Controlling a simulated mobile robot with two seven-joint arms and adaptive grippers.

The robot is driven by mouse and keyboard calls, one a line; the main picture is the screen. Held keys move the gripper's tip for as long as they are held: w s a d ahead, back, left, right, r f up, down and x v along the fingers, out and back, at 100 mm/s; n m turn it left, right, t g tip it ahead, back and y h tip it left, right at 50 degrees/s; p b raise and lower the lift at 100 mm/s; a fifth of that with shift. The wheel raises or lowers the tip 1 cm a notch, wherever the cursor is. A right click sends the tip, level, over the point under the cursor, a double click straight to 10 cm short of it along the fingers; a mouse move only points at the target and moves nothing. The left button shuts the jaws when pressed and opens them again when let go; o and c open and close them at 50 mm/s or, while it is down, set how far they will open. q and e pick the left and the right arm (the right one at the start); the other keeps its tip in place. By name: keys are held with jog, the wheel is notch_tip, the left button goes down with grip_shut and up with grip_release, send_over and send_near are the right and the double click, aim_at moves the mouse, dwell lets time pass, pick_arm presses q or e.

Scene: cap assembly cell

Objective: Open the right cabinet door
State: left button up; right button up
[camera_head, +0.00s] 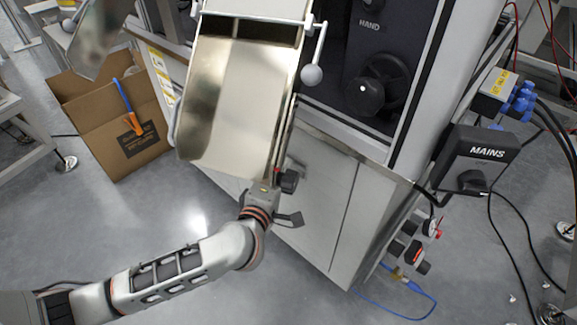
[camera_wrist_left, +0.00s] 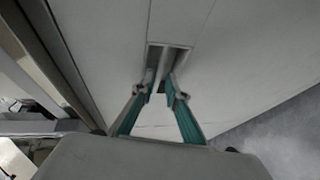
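The light grey cabinet front (camera_head: 318,205) is below the workstation, with its door panels flush and shut; a vertical seam shows right of my gripper. In the left wrist view, a grey door panel (camera_wrist_left: 235,70) fills the right side, and a small dark rectangular handle recess (camera_wrist_left: 168,47) lies at the panel seam. My left gripper (camera_head: 290,200) is at the cabinet front, below the metal chute. Its teal-padded fingers (camera_wrist_left: 164,88) are apart and their tips reach the recess. Whether they touch the handle is unclear. My right gripper is not in view.
A metal chute (camera_head: 235,105) hangs over my left wrist and hides part of the cabinet. A cardboard box (camera_head: 115,130) stands left. The MAINS switch box (camera_head: 478,165), valves and a blue hose (camera_head: 405,312) are on the right. Floor in front is clear.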

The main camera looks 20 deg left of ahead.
pick_arm(q)
jog(key=shift+w+a+f, duration=0.1)
jog(key=shift+w+f, duration=0.05)
jog(key=shift+w, duration=0.9)
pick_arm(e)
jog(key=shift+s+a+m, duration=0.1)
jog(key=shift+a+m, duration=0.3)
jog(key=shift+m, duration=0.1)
pick_arm(q)
grip_shut()
jog(key=shift+s, duration=0.1)
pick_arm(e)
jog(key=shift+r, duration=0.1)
